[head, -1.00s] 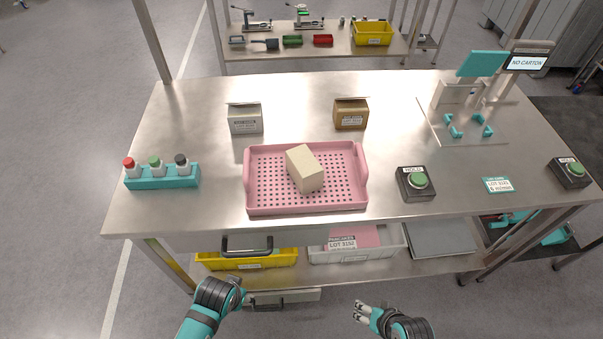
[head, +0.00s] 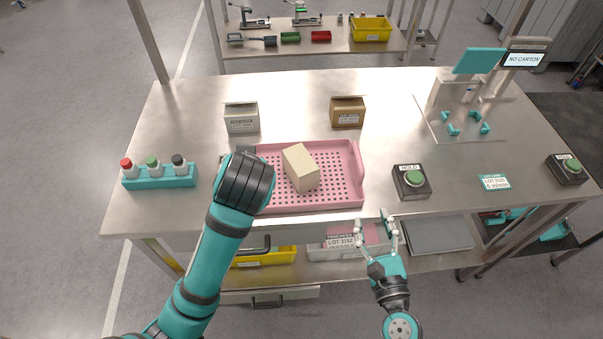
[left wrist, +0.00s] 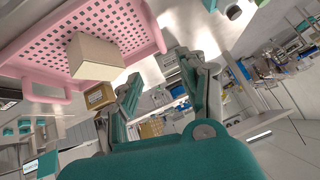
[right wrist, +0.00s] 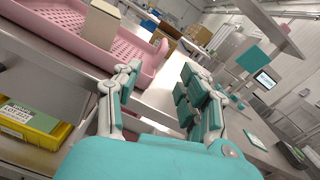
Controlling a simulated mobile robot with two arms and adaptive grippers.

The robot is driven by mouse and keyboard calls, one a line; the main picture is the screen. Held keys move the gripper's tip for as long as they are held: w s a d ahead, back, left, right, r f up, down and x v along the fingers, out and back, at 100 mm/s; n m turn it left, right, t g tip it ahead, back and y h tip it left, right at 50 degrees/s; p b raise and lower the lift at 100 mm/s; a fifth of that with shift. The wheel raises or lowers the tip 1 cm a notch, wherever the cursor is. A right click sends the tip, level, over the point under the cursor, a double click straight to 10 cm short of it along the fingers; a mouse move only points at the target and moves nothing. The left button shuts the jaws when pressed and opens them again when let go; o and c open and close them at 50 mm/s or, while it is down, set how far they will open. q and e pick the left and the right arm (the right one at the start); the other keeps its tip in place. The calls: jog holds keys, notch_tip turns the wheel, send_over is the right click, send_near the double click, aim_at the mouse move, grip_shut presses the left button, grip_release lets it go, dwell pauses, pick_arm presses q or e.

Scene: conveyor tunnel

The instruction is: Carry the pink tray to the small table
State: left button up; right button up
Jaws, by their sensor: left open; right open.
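The pink tray (head: 340,180) lies flat on the steel workbench, with a cream block (head: 300,168) resting in it. My left gripper is over or beside the tray's left end in the head view, its fingers mostly hidden by my wrist. In the left wrist view the left gripper (left wrist: 162,70) is open and empty, with the tray's handle end (left wrist: 150,25) close by. My right gripper (head: 374,221) is open and empty at the bench's front edge, apart from the tray's right end. A smaller table (head: 300,48) stands behind the bench; I cannot tell whether it is the task's table.
A grey carton (head: 241,120) and a brown carton (head: 347,115) stand behind the tray. A teal fixture (head: 465,115) stands at the back right. Bins are below the bench.

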aim_at(362, 170)
pick_arm(q)
jog(key=shift+r, duration=0.4)
pick_arm(e)
jog(key=shift+d+m+h, duration=0.3)
jog(key=shift+m, duration=0.3)
pick_arm(q)
jog(key=shift+w, duration=0.1)
jog(key=x, duration=1.7)
jog(key=shift+w+a, duration=0.1)
jog(key=shift+w, duration=0.2)
pick_arm(e)
jog(key=w+a, duration=0.1)
jog(key=w, duration=1)
jog(key=w+a, duration=0.1)
jog(key=w, duration=0.5)
jog(key=shift+w+a+f, duration=0.1)
jog(key=shift+a, duration=0.2)
pick_arm(q)
jog(key=shift+c, duration=0.3)
pick_arm(e)
jog(key=shift+c, duration=0.3)
pick_arm(q)
grip_shut()
pick_arm(e)
grip_shut()
